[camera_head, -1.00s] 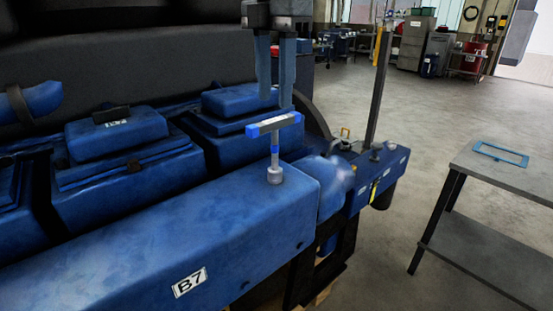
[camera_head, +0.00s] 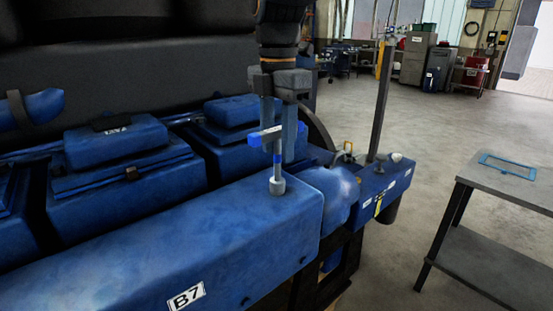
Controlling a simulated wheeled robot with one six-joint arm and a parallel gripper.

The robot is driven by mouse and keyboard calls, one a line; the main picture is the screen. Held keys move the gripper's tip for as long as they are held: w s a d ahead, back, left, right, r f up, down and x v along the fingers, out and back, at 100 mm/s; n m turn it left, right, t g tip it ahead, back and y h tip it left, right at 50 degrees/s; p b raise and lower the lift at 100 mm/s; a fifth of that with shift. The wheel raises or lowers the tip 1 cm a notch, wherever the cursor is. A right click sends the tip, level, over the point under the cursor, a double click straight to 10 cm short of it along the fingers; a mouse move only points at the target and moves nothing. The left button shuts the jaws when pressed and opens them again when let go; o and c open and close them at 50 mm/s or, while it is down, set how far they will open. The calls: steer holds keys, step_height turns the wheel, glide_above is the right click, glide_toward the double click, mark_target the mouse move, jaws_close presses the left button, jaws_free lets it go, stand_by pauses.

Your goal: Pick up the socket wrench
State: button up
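The socket wrench (camera_head: 277,160) is a T-shaped tool with a grey socket at its foot, a thin shaft and a crossbar with blue ends. It stands upright on the top of the blue engine housing (camera_head: 215,232), near its right end. My gripper (camera_head: 280,150) points down at the crossbar. Its two fingers are apart, with a gap between them, and reach down to about crossbar height or a little lower. The crossbar overlaps the fingers in the picture. I cannot tell whether it lies between them or in front of them, or whether they touch it.
Blue engine covers (camera_head: 125,155) rise behind the housing. A dark upright post (camera_head: 381,95) stands to the right. A grey table (camera_head: 500,180) with a blue rectangular frame (camera_head: 507,164) on it is at the right. Open floor (camera_head: 440,115) lies beyond.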

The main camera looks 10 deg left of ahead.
steer(key=shift+f, duration=1.05)
jaws_close()
step_height(320, 180, up, 10)
steer(key=shift+r+b, duration=0.1)
steer(key=shift+b, duration=1.15)
